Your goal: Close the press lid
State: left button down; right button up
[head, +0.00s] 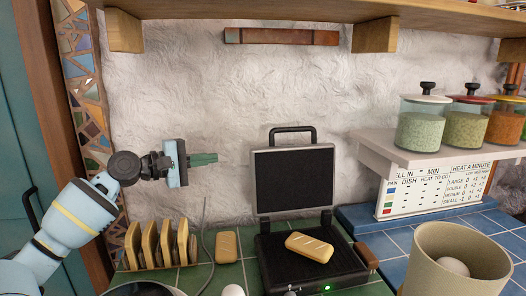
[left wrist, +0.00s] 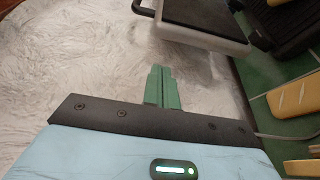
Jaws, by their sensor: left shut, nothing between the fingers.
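The press lid (head: 294,181) stands open and upright, with its dark ribbed inner face toward me and a black handle (head: 292,131) on its top edge. Its base (head: 337,262) lies flat on the counter, with a bread loaf (head: 309,247) on the lower plate. My left gripper (head: 215,159) is shut and empty, to the left of the lid and near its upper part, not touching it. In the left wrist view the green fingers (left wrist: 162,88) are together, and the lid (left wrist: 205,22) shows beyond them at upper right. My right gripper is not in view.
A toast rack (head: 161,250) with bread slices and a loose loaf (head: 226,247) stand left of the press. A beige pot (head: 433,262) is at front right. A shelf (head: 420,150) with jars is at right. A wooden shelf hangs above.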

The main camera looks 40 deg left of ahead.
pick_arm(q)
jog(key=p+x, duration=0.1)
jog(key=x, duration=0.9)
jog(key=shift+r, duration=0.2)
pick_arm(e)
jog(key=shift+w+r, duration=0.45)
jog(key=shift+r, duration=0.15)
pick_arm(q)
jog(key=shift+d, duration=0.1)
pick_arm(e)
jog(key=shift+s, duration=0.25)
